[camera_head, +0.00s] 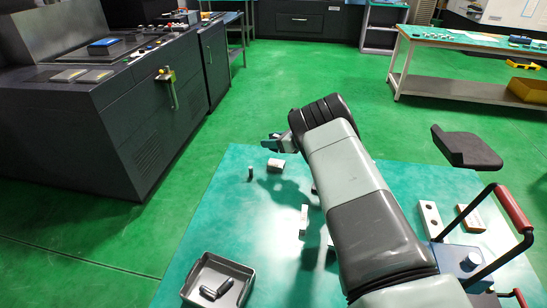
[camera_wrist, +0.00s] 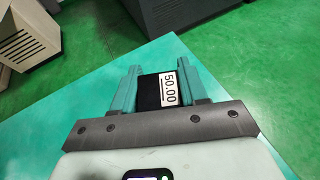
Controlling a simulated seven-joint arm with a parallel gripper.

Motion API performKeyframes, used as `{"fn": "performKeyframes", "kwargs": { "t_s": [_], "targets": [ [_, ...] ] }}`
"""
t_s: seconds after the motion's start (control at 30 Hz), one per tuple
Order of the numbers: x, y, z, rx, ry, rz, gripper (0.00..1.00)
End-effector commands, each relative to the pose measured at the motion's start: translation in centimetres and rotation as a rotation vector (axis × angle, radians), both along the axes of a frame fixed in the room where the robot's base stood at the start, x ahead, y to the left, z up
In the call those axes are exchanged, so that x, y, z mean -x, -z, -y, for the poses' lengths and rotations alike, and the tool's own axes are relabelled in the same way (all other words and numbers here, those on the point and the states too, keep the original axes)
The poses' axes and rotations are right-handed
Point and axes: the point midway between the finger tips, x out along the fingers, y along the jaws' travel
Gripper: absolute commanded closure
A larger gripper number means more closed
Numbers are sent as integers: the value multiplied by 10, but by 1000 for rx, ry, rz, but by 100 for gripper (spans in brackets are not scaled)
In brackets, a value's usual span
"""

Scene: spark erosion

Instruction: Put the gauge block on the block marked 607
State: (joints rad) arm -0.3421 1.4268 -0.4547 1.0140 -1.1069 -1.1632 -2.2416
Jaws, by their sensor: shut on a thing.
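My gripper (camera_wrist: 161,78) is shut on the gauge block (camera_wrist: 148,93), a black block with a white label reading 50.00, held between the two teal fingers. In the head view my gripper (camera_head: 272,145) is over the far left part of the teal table, and the held block cannot be made out there. A pale block (camera_head: 275,165) sits on the table close by and appears just below the gripper. A slim pale block (camera_head: 303,219) stands nearer the front. No marking 607 is legible in either view, so I cannot tell which block bears it.
A small dark cylinder (camera_head: 250,174) stands left of the pale block. A grey tray (camera_head: 217,281) with dark pieces is at the front left. A pale block with holes (camera_head: 431,220) and a wooden-edged piece (camera_head: 470,217) lie right of my arm. The table's left middle is clear.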

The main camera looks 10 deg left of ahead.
Motion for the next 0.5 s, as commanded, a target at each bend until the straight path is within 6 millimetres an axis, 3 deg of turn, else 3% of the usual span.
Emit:
{"fn": "performKeyframes", "kwargs": {
  "t_s": [0.5],
  "targets": [
    [-1, 59, 0, -3, 0, 2, 100]
  ]
}}
